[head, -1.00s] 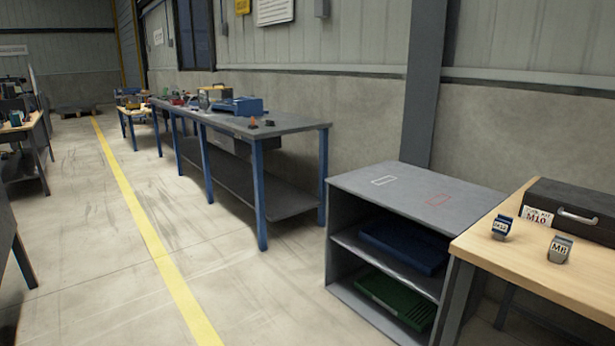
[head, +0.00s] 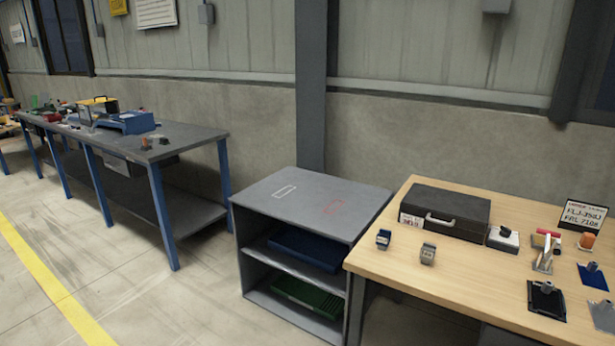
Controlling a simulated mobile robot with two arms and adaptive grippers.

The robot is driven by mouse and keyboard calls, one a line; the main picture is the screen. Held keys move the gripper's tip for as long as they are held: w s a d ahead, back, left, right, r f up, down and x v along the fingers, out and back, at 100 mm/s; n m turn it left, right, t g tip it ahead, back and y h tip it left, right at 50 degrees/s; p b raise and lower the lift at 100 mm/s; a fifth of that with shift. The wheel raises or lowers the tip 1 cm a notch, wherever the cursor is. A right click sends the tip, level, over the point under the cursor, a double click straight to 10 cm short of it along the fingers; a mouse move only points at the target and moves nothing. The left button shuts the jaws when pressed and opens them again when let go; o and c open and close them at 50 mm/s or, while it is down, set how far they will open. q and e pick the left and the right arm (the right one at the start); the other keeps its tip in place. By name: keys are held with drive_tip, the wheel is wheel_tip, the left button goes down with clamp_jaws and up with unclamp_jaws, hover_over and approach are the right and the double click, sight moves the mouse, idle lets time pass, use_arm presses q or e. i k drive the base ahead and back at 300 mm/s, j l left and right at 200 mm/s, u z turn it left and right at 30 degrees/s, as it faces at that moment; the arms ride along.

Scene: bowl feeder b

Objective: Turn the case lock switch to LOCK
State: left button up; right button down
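A dark case (head: 446,210) with a light handle lies closed on the wooden-topped table at the right. A white label sits at the left of its front face. I cannot make out a lock switch on the case at this size. Neither of my grippers shows in the head view.
The wooden table (head: 447,271) also holds two small blocks (head: 428,254), a white device (head: 503,238), a sign (head: 582,216) and several small parts on dark and blue plates. A grey shelf unit (head: 278,213) stands left of it. A long grey workbench (head: 190,137) stands further left, with open floor before it.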

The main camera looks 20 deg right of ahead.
sight(505, 232)
drive_tip(key=z, duration=1.7)
